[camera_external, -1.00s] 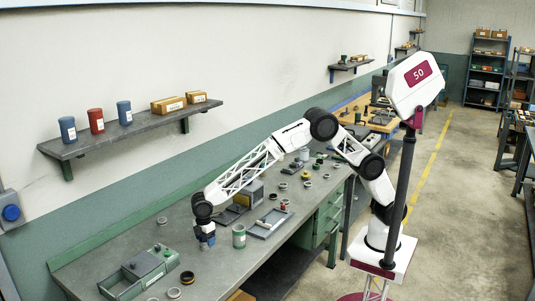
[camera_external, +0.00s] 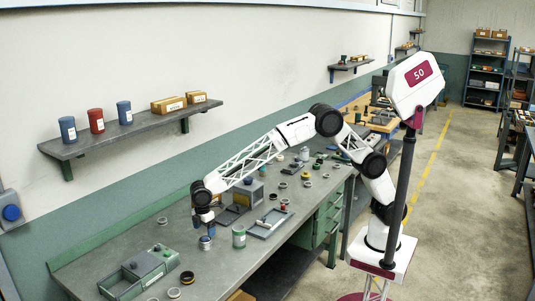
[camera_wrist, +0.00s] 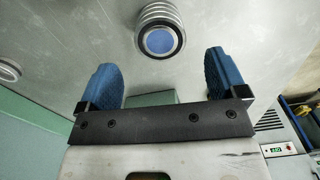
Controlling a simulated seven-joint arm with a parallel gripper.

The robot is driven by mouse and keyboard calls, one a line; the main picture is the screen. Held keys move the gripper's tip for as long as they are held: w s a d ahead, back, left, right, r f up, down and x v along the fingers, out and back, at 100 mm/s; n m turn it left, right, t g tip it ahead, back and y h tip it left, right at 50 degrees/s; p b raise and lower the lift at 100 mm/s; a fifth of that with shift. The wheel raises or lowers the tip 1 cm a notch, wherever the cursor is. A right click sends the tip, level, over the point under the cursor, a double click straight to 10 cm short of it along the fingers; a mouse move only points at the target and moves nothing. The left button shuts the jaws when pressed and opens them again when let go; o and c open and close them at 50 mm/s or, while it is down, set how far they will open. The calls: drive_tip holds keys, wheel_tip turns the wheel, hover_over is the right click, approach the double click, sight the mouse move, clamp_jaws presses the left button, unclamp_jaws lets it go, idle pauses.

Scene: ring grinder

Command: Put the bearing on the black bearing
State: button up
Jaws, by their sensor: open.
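A round, ridged metal bearing (camera_wrist: 160,30) with a dark rim and a blue centre stands in the wrist view, just beyond the fingertips. In the external view it seems to be the small bluish-grey round piece (camera_external: 205,242) on the bench below my gripper. My gripper (camera_wrist: 165,72) is open, with its two blue fingers apart and nothing between them. In the external view my gripper (camera_external: 204,225) hangs above that piece. A black bearing-like ring (camera_external: 187,277) lies nearer the front. I cannot tell whether the blue-centred piece is one part or stacked parts.
A green can (camera_external: 239,236) stands close to the right of the gripper. A green box (camera_external: 140,275) sits front left. A shallow tray (camera_external: 268,223) and several small rings lie farther along the bench. Two more rings (camera_external: 174,293) lie at the front edge.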

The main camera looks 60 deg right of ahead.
sight(205, 239)
wheel_tip(205, 239, up, 7)
drive_tip(key=shift+f, duration=0.2)
idle(0.4)
idle(0.7)
